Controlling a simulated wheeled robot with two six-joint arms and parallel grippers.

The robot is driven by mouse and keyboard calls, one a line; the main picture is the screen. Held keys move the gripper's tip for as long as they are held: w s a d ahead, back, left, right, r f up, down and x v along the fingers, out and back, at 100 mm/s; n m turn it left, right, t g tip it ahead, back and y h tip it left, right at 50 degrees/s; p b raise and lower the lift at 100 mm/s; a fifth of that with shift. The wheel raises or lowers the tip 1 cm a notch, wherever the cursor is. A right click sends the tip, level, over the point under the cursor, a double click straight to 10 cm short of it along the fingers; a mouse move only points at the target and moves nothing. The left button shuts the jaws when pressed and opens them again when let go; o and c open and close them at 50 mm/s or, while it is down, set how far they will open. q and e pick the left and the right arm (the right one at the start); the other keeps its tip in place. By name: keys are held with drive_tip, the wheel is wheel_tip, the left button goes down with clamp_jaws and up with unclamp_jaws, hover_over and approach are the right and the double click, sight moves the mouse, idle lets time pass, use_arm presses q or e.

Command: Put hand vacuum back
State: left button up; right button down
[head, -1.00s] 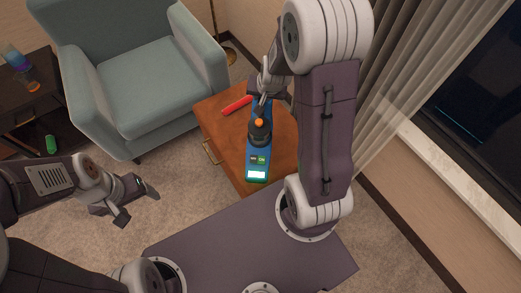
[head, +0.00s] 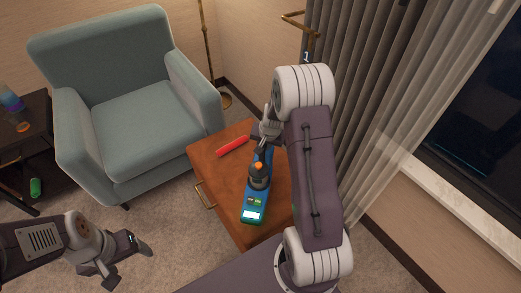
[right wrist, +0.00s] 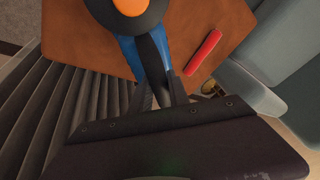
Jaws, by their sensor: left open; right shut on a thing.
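The hand vacuum (head: 256,206) is blue, with a black round part, an orange button and a lit panel at its near end. It is over the wooden cabinet top (head: 222,180); whether it touches the top I cannot tell. My right gripper (head: 264,143) is shut on its far, handle end. The right wrist view shows the blue and black handle (right wrist: 150,60) between the fingers (right wrist: 160,93), with the orange button beyond. My left gripper (head: 129,264) is open and empty over the carpet at lower left.
A red bar-shaped object (head: 233,146) lies on the cabinet top, left of the vacuum. A teal armchair (head: 135,115) stands to the left. Grey curtains (head: 375,100) hang at right. A brass-coloured bracket (head: 300,20) shows at the top. A green object (head: 35,187) is by the dark side table.

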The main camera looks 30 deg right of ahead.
drive_tip(key=w+f, duration=0.1)
drive_tip(key=w, duration=0.1)
drive_tip(key=w+d+f, duration=0.2)
drive_tip(key=w, duration=0.1)
drive_tip(key=shift+w+f+b, duration=0.2)
drive_tip(key=shift+w+b, duration=0.15)
drive_tip(key=shift+b, duration=0.05)
drive_tip(key=shift+f+b, duration=0.9)
drive_tip(key=shift+f, duration=1.05)
drive_tip(key=shift+f, duration=0.2)
drive_tip(key=c, duration=1.3)
unclamp_jaws()
drive_tip(key=shift+s, duration=0.1)
drive_tip(key=shift+o, duration=0.2)
